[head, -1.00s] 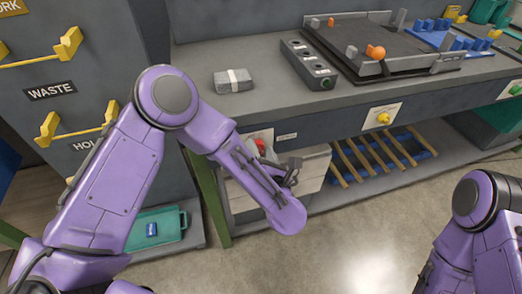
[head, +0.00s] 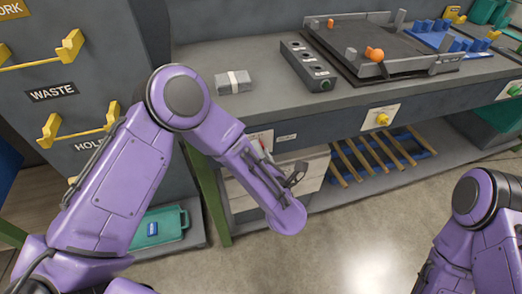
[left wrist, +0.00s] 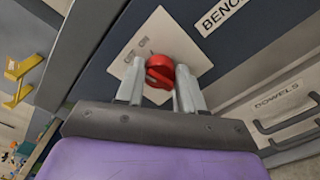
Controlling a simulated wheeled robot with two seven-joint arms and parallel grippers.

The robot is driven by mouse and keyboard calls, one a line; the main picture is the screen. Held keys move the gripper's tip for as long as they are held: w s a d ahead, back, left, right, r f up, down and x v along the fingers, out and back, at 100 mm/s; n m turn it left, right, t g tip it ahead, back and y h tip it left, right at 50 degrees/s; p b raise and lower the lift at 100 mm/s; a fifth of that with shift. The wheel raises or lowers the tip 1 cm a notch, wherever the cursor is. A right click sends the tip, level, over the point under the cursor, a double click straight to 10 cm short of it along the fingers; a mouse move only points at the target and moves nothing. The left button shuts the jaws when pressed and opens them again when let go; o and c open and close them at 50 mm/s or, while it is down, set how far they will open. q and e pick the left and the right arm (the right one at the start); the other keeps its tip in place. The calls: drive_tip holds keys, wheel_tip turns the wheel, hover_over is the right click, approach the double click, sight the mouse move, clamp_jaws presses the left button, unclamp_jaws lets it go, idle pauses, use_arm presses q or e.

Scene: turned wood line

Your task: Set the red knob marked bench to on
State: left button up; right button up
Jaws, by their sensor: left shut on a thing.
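The red knob (left wrist: 159,68) sits on a pale square plate (left wrist: 190,48) on the dark bench front in the left wrist view. A label reading BENCH (left wrist: 222,12) is beside the plate. My left gripper (left wrist: 160,82) is shut on the knob, one grey finger on each side. In the head view only a sliver of the red knob (head: 264,145) shows past my left forearm, and the fingers are mostly hidden. My right arm shows at the lower right of the head view, but its gripper is out of frame.
A yellow knob (head: 382,119) and a green knob (head: 515,90) sit further right on the bench front. A dark cabinet with yellow handles (head: 61,48) stands left.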

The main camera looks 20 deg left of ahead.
use_arm(q)
drive_tip(key=m+p, duration=0.2)
drive_tip(key=m, duration=0.3)
drive_tip(key=shift+f+m, duration=0.1)
drive_tip(key=shift+m, duration=0.3)
idle(0.4)
drive_tip(key=o, duration=1)
drive_tip(key=shift+o, duration=0.2)
drive_tip(key=v, duration=1)
drive_tip(key=shift+s+d+b, duration=0.25)
drive_tip(key=shift+b, duration=0.2)
